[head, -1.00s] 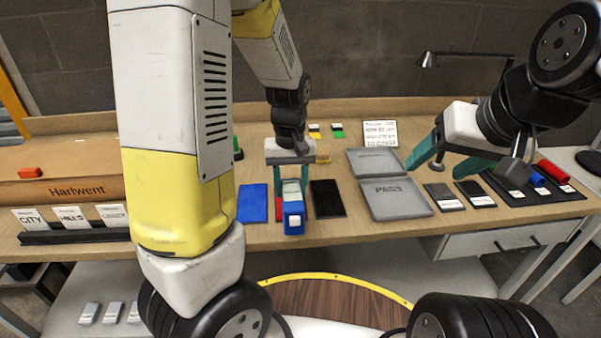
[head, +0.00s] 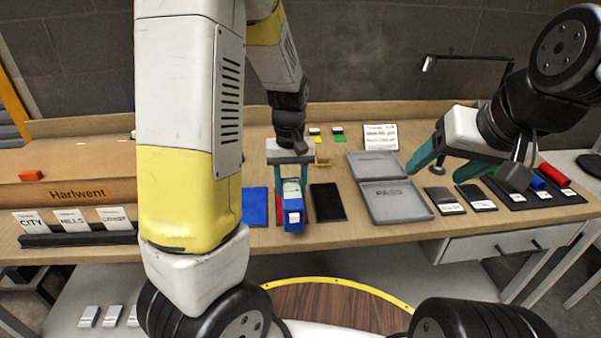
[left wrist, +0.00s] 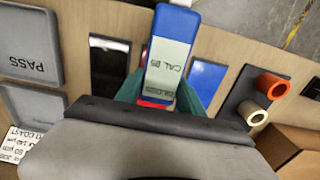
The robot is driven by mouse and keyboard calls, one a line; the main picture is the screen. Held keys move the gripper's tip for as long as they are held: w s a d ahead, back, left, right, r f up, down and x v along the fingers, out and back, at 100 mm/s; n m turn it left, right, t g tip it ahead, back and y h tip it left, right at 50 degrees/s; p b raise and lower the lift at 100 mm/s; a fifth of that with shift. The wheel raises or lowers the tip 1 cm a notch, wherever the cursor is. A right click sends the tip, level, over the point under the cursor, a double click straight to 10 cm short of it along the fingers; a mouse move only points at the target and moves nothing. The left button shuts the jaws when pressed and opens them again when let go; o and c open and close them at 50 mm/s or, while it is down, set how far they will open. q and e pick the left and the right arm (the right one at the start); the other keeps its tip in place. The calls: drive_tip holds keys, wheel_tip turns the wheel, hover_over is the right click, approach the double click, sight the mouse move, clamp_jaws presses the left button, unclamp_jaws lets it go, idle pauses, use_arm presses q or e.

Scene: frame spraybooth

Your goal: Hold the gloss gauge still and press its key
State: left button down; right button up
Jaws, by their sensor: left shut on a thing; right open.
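The gloss gauge (head: 292,208) is a blue block with a pale face and a small white square, likely its key, on the near end. In the left wrist view the gauge (left wrist: 171,50) shows "CAL 85" and a red part at its lower end. My left gripper (head: 291,178) is shut on the gauge, one green finger on each side. The gauge stands at the front of the bench; whether it touches the top is unclear. My right gripper (head: 434,172) is open and empty, to the right above the bench, apart from the gauge.
A blue panel (head: 255,206) lies left of the gauge and a black panel (head: 327,202) right of it. A card rack (head: 75,238) and Hartwent box (head: 70,191) are at left; a black tray (head: 535,196) is at right.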

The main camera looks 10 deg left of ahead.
use_arm(q)
drive_tip(key=shift+w+a+f, duration=0.4)
drive_tip(key=shift+w, duration=0.95)
drive_tip(key=shift+w+a+f, duration=0.4)
drive_tip(key=shift+w+f, duration=0.05)
drive_tip(key=shift+w, duration=0.9)
drive_tip(key=shift+w+a+f, duration=0.4)
drive_tip(key=shift+w, duration=0.95)
drive_tip(key=shift+w, duration=0.15)
drive_tip(key=shift+f, duration=0.4)
idle(0.4)
drive_tip(key=shift+s, duration=0.2)
use_arm(e)
clamp_jaws()
idle(1.3)
